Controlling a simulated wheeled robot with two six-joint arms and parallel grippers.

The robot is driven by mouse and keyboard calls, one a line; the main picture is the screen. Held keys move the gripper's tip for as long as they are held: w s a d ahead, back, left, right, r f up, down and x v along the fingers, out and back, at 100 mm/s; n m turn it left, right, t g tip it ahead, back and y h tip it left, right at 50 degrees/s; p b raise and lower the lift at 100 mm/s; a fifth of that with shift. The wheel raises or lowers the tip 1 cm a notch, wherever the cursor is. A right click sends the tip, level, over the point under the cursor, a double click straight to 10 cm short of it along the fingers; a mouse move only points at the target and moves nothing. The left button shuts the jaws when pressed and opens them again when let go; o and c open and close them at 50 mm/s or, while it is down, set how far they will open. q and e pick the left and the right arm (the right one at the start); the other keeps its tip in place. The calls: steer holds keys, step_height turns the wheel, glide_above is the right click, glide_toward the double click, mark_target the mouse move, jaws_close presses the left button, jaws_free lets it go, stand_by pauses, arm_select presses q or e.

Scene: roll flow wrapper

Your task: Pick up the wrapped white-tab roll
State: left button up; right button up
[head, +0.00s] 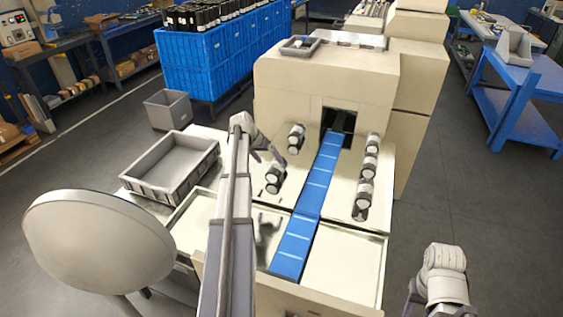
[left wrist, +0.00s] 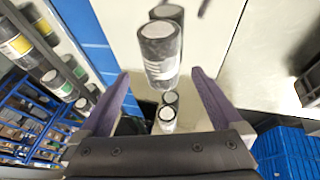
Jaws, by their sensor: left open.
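Dark rolls with white ends stand on the pale machine deck left of the blue belt: one farther back (head: 296,137) and a group nearer (head: 274,176). My left gripper (head: 268,153) is open above the deck beside these rolls. In the left wrist view, its fingers (left wrist: 158,76) are apart, with a white-ended roll (left wrist: 160,52) showing between and beyond the tips and another roll (left wrist: 167,115) lower in the gap. I see no contact. Which roll has the white tab is unclear. My right gripper (head: 412,294) is partly hidden at lower right.
The blue belt (head: 314,185) runs into the machine opening. Several similar rolls (head: 370,163) line its right side. A grey tray (head: 172,168) stands to the left. Blue crates (head: 215,65) holding dark rolls stand behind. The front right deck panel (head: 345,262) is clear.

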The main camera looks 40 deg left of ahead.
mark_target(274, 166)
arm_select(q)
steer(key=shift+w+a, duration=0.1)
steer(key=shift+a, duration=0.3)
steer(key=shift+d+f, duration=0.1)
steer(key=shift+w+d+f+b, duration=0.15)
steer(key=shift+f+b, duration=0.15)
steer(key=shift+b, duration=0.3)
steer(key=shift+b+x, duration=0.65)
steer(key=shift+x, duration=0.25)
steer(key=shift+r, duration=0.1)
steer(key=b+x, duration=0.4)
steer(key=x, duration=0.1)
steer(key=shift+b, duration=0.35)
steer(key=shift+d, duration=0.1)
steer(key=shift+c, duration=0.4)
jaws_close()
